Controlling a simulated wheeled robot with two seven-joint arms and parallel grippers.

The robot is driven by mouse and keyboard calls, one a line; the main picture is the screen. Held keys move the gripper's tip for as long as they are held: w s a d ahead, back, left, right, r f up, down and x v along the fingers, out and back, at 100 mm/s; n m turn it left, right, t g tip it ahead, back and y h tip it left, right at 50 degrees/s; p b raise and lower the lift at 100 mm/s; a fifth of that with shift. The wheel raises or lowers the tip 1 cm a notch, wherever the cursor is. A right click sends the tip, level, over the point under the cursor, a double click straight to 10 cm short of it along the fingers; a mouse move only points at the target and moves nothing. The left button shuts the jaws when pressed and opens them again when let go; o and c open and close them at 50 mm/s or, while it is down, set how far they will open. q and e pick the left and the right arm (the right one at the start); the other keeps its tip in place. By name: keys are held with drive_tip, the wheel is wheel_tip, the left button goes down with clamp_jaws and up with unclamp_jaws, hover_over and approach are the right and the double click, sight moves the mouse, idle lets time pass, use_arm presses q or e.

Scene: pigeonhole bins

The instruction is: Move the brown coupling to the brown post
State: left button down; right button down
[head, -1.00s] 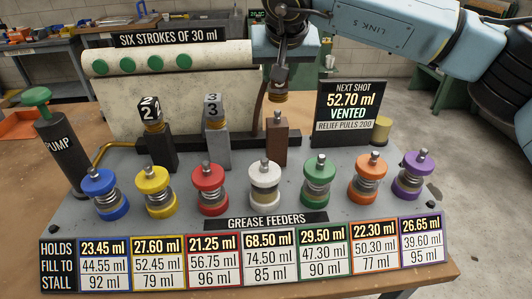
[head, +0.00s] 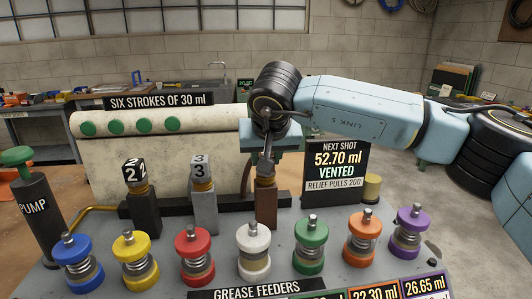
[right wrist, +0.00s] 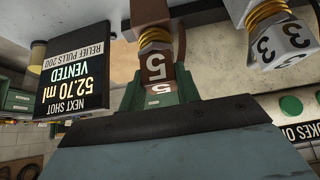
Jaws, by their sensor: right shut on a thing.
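The brown coupling (head: 265,171) sits in my right gripper (head: 266,158), which is shut on it. In the right wrist view the coupling (right wrist: 156,67) shows a "5" on its face and a brass-coloured spring part beyond it. The brown post (head: 266,206) stands directly below the coupling, which is upright and in line with it. The brass part appears to meet the post's top, though full seating cannot be told. In the right wrist view the post (right wrist: 150,12) is partly cut off at the top. My left gripper is not in view.
Left of the brown post stand a grey post (head: 203,210) with a "3" coupling and a black post (head: 143,210) with a "2" coupling. Several coloured feeders line the front, including a white one (head: 253,245). The sign (head: 336,170) stands close on the right.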

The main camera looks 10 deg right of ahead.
drive_tip(key=c, duration=0.9)
unclamp_jaws()
drive_tip(key=shift+r, duration=0.1)
drive_tip(key=p+v, duration=0.1)
drive_tip(key=v, duration=1.2)
drive_tip(key=shift+s, duration=0.15)
